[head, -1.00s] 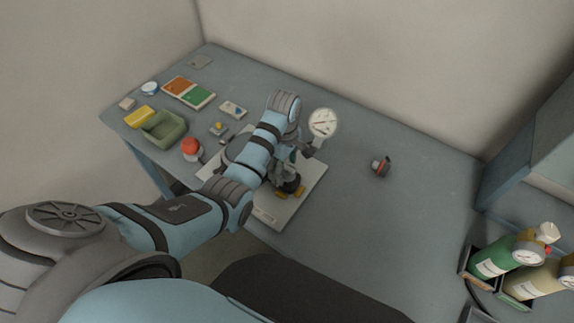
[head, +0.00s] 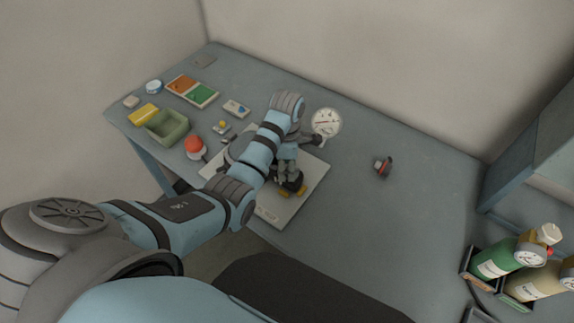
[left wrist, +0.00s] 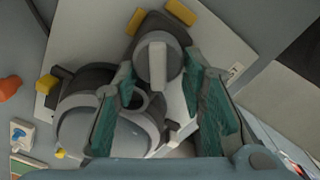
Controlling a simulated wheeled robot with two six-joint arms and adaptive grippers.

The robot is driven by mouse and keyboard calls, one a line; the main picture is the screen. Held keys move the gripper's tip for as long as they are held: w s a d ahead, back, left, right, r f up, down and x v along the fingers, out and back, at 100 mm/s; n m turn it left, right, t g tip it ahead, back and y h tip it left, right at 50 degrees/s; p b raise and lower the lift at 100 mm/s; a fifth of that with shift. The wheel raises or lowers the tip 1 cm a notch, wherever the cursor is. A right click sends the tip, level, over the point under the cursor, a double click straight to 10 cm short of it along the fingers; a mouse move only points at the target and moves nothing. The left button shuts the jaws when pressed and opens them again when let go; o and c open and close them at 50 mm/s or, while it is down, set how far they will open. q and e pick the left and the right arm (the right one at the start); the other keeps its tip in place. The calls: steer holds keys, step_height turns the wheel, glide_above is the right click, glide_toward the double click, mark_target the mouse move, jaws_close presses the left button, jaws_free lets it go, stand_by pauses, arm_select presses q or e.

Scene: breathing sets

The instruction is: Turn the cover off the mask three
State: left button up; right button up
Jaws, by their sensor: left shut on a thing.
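A mask (left wrist: 70,108) of grey and dark parts lies on a white board (head: 313,190). A round grey cover (left wrist: 157,62) with a raised bar sits on its dark round port, beside yellow tabs (left wrist: 182,12). My left gripper (head: 290,180) reaches down over this port. In the left wrist view its teal-padded fingers (left wrist: 163,75) stand on either side of the cover's bar, shut on the cover. In the head view my arm hides much of the mask, and no number on it is readable. My right gripper is out of view.
A round gauge (head: 327,122) stands just behind the board. A small dark and red part (head: 383,167) lies to the right. A green bin (head: 167,126), a red knob (head: 194,146) and coloured cards (head: 192,91) are at left. The table's right half is mostly clear.

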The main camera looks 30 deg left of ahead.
arm_select(q)
steer(key=n, duration=0.2)
steer(key=shift+w+r+n, duration=0.1)
steer(key=shift+r+n, duration=0.05)
steer(key=shift+n, duration=0.25)
steer(key=shift+w+a+n, duration=0.1)
steer(key=shift+n, duration=0.2)
steer(key=o, duration=1.2)
steer(key=shift+w, duration=0.1)
steer(key=shift+w+f, duration=0.1)
steer(key=shift+f, duration=0.15)
steer(key=shift+s+r, duration=0.1)
steer(key=shift+s, duration=0.1)
